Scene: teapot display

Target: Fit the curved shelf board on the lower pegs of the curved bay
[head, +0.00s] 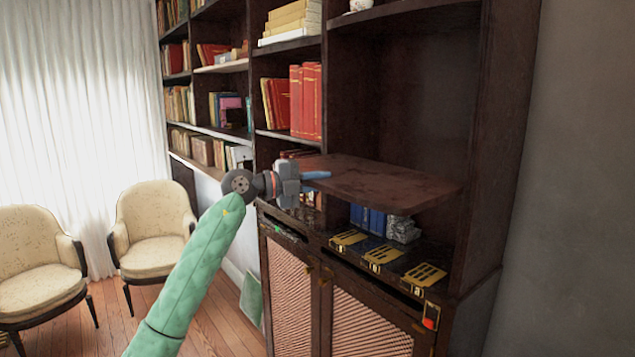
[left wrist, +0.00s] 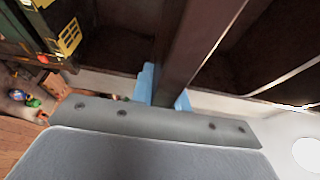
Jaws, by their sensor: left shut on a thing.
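The curved shelf board (head: 395,184) is dark reddish brown and lies roughly level across the opening of the right-hand bay (head: 405,95). My left gripper (head: 314,176) is shut on its left end, with blue fingers on either side. In the left wrist view the board (left wrist: 193,55) runs edge-on up from between the fingers (left wrist: 165,97). The board's far edge is inside or close to the bay, and its near edge faces the room. The lower pegs cannot be made out, and I cannot tell whether the board touches any. My right gripper is not in view.
Below the board, blue books (head: 368,219) and a grey carved block (head: 403,230) stand on the ledge. Yellow slotted plates (head: 424,275) lie along its front, with a red tag (head: 431,318) at the corner. Red books (head: 305,100) fill the neighbouring bay. Two cream chairs (head: 153,228) stand left.

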